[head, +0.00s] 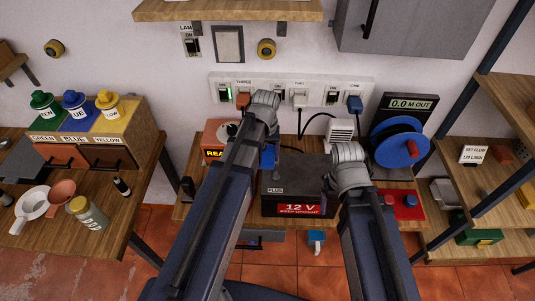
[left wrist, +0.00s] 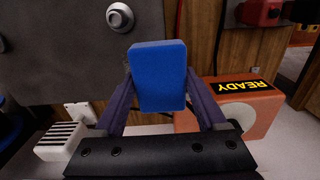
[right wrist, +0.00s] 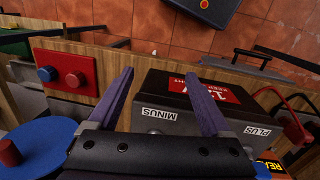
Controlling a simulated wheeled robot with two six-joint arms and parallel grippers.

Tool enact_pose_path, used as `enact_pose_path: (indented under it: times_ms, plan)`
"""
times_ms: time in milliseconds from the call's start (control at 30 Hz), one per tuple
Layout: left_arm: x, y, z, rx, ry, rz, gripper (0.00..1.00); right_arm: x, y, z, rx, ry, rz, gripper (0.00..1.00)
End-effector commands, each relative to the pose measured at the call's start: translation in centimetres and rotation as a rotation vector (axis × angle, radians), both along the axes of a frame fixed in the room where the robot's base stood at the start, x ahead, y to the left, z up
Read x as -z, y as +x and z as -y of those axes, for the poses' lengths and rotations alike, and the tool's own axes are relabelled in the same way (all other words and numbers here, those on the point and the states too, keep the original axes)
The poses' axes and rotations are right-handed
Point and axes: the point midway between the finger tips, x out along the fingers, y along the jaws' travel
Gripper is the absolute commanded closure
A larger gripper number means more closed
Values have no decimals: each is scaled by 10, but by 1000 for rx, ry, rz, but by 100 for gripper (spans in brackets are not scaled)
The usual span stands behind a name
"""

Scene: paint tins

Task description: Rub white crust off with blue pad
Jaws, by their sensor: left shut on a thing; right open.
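The blue pad (left wrist: 158,76) is held between the fingers of my left gripper (left wrist: 158,95). In the head view the pad (head: 268,156) is partly hidden by my left arm and sits near the PLUS end of the black 12 V battery (head: 293,182). I cannot make out any white crust.
An orange READY box (head: 216,138) stands left of the battery. A blue reel (head: 399,142) and a red panel with knobs (head: 402,204) are to the right. A socket strip (head: 285,88) is on the wall behind. A red lead (right wrist: 290,119) runs near the PLUS label.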

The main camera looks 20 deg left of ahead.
Motion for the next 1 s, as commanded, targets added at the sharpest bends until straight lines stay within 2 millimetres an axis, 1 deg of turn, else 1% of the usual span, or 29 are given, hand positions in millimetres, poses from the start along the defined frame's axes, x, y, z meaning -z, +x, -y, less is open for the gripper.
enact_pose_path:
  times_ms: [167, 700, 1000]
  plan:
    - [-9, 0, 1, 0, -1, 0, 78, -9, 0, 0, 0, 0, 0, 17]
    - [-60, 1, 1, 1, -2, 0, 78, -60, 0, 0, 0, 0, 0, 17]
    - [-60, 1, 1, 1, -2, 0, 78, -60, 0, 0, 0, 0, 0, 17]
